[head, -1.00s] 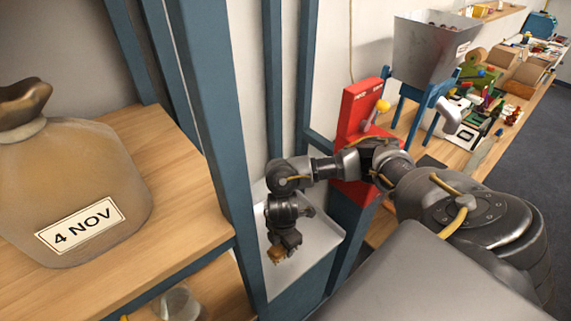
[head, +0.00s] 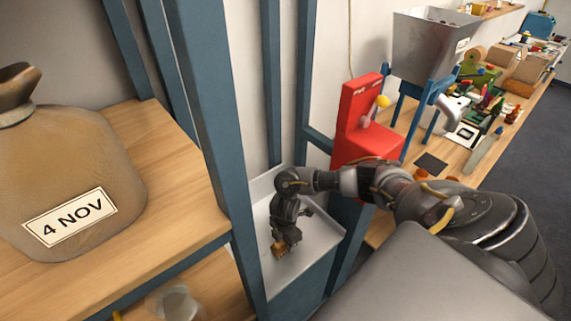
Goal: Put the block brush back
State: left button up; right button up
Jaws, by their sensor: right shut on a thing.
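My right gripper (head: 284,243) points down over the white tray (head: 318,246) beside the blue shelf post. It is shut on the block brush (head: 278,250), of which only a small tan-brown part shows below the fingers. The rest of the brush is hidden by the gripper. I cannot tell whether the brush touches the tray floor. My left gripper is not in view.
A blue post (head: 215,130) stands close left of my right gripper. A sack labelled 4 NOV (head: 65,185) sits on the wooden shelf (head: 180,190). A red machine (head: 362,125) and a metal hopper (head: 430,48) stand behind, near a crowded bench.

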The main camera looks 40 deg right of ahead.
jog(key=o, duration=0.9)
notch_tip(320, 180, up, 11)
jog(key=shift+r+p, duration=0.1)
jog(key=shift+p, duration=0.65)
jog(key=shift+r, duration=0.4)
jog(key=shift+s+f, duration=0.1)
